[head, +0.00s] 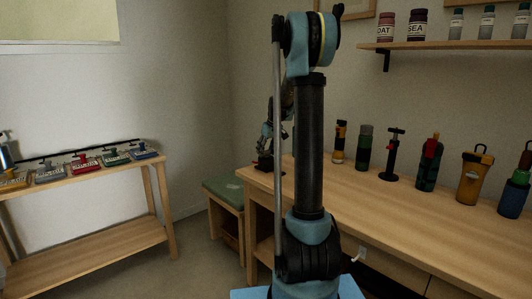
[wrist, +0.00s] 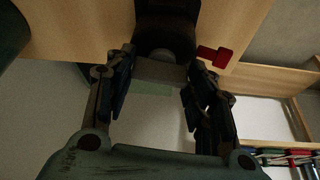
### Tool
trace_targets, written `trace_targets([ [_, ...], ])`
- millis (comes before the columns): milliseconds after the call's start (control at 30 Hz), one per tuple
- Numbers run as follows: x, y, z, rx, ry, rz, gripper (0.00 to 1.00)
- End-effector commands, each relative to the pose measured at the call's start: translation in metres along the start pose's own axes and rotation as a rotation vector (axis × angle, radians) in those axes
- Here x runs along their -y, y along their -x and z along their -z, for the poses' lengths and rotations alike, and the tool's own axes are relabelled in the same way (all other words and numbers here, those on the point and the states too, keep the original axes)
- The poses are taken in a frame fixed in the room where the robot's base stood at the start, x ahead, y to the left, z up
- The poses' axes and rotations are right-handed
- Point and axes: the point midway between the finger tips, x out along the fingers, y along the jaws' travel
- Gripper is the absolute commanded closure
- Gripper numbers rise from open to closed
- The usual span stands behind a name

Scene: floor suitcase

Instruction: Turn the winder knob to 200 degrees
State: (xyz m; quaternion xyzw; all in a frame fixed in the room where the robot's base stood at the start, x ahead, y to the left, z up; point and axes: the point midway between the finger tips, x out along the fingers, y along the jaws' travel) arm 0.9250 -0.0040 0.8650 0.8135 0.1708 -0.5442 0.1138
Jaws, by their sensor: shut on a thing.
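The winder (wrist: 165,38) is a dark, rounded body on the wooden table, seen at the top middle of the wrist view. A grey, block-like winder knob (wrist: 160,72) faces my gripper. My gripper (wrist: 159,70) has a finger on each side of the knob and is shut on it. A red tab (wrist: 215,56) sticks out to the right of the winder. In the head view my gripper (head: 266,148) is small, at the table's far left end, partly behind my own arm. The knob's angle and any scale marks cannot be read.
The wooden table (head: 400,210) carries a row of several bottles and a black pump-like stand (head: 393,155) to the right. A green-topped stool (head: 224,193) stands by its left end. A low bench (head: 95,183) with several coloured items is at left. Floor between is clear.

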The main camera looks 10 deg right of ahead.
Motion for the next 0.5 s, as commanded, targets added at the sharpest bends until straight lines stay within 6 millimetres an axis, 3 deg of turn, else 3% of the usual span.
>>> trace_targets([
  [500, 0.0020, 0.0001, 0.0002, 0.000, -0.171, -0.072, 0.74],
])
